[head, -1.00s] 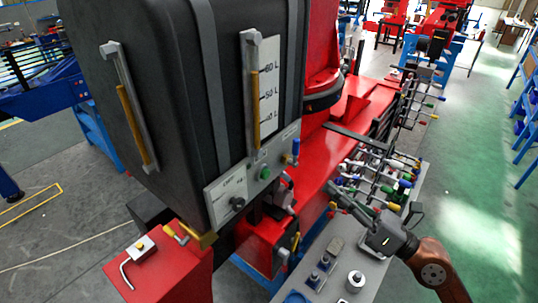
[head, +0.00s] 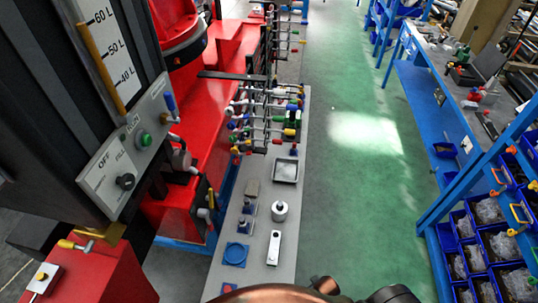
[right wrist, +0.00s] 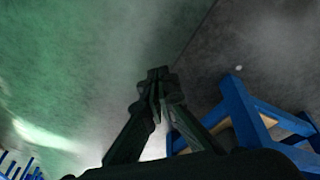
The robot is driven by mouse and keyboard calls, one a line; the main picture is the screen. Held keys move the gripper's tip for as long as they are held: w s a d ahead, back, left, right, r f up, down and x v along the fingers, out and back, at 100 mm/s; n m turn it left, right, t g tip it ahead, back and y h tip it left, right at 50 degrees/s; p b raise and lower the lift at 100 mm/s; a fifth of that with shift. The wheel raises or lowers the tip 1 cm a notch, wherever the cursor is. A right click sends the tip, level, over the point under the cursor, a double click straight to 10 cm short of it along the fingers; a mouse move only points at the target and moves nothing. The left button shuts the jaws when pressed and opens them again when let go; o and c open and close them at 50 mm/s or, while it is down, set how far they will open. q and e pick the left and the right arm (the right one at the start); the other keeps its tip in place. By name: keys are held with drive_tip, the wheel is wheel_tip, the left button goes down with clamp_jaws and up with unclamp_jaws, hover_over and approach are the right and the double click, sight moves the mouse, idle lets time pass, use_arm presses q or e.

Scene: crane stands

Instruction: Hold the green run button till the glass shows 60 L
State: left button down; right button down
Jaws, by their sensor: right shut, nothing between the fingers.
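The green button (head: 145,139) sits on a light panel (head: 103,178) on the dark tank at the left of the head view. Nothing touches it. A black selector knob (head: 125,181) is beside it, near the words OFF, FILL and RUN; I cannot tell its exact setting. The glass (head: 103,70) above has a 40, 50 and 60 L scale. Its amber column tops out close to the 60 L mark; the exact level is hard to read. My right gripper (right wrist: 157,78) is shut and empty in the right wrist view, over floor, away from the panel. My left gripper is out of view.
A grey bench (head: 262,215) with small parts and a tray (head: 286,170) runs along the red machine (head: 205,110). A rack of colourful valves (head: 270,120) stands at its far end. Green floor (head: 350,190) is clear. Blue bin shelves (head: 490,235) stand at the right.

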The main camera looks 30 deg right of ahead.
drive_tip(key=s+a+f+g+b, duration=0.1)
drive_tip(key=s+f+g+b, duration=0.1)
drive_tip(key=s+f, duration=1.9)
drive_tip(key=shift+s+a+f+y+b, duration=0.3)
drive_tip(key=shift+s+b, duration=0.15)
drive_tip(key=shift+b, duration=0.15)
drive_tip(key=shift+s, duration=0.15)
